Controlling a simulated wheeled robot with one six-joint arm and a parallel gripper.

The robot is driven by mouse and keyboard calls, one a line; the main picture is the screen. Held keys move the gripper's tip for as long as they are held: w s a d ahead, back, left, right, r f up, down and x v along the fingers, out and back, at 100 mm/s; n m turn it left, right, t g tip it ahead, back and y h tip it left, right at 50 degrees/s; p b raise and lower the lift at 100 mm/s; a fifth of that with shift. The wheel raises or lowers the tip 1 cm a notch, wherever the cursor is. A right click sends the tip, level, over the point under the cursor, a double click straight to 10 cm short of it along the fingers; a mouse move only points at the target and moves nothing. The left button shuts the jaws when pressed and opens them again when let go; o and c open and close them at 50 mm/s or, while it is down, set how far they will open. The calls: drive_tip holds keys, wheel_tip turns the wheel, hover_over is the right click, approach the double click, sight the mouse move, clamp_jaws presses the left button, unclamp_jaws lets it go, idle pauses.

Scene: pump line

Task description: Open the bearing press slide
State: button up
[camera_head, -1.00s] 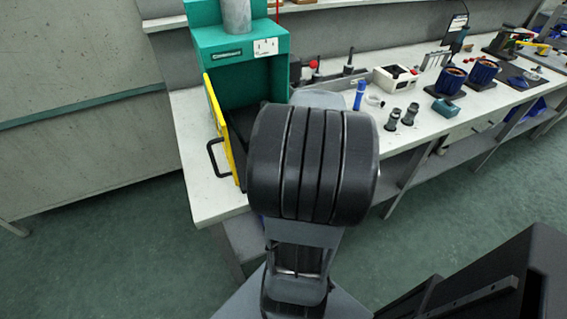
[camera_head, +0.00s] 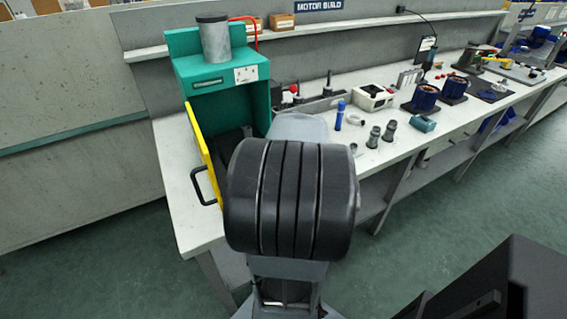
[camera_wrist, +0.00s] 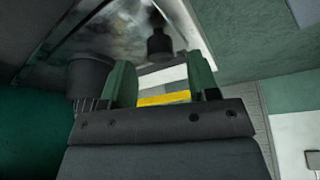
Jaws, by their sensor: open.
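The bearing press is a teal housing (camera_head: 220,75) with a grey cylinder on top, at the left end of the bench in the head view. A yellow panel (camera_head: 205,152) with a black bar handle (camera_head: 201,186) stands out at its front left, with a dark part behind it. My arm hides part of the press front and my gripper in the head view. In the wrist view my gripper (camera_wrist: 161,80) is open, its two green fingers apart. A yellow strip (camera_wrist: 164,98) shows between them; I cannot tell if they touch it. The handle cannot be made out there.
Right of my arm on the bench are a blue bottle (camera_head: 340,115), grey cylindrical parts (camera_head: 374,136), a white box (camera_head: 373,97) and blue motor housings (camera_head: 426,98). A shelf (camera_head: 330,27) runs along the back. The floor (camera_head: 100,255) at left is clear.

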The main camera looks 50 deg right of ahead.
drive_tip(key=p+v, duration=0.1)
drive_tip(key=v, duration=1)
drive_tip(key=shift+r, duration=0.35)
drive_tip(key=shift+s, duration=0.1)
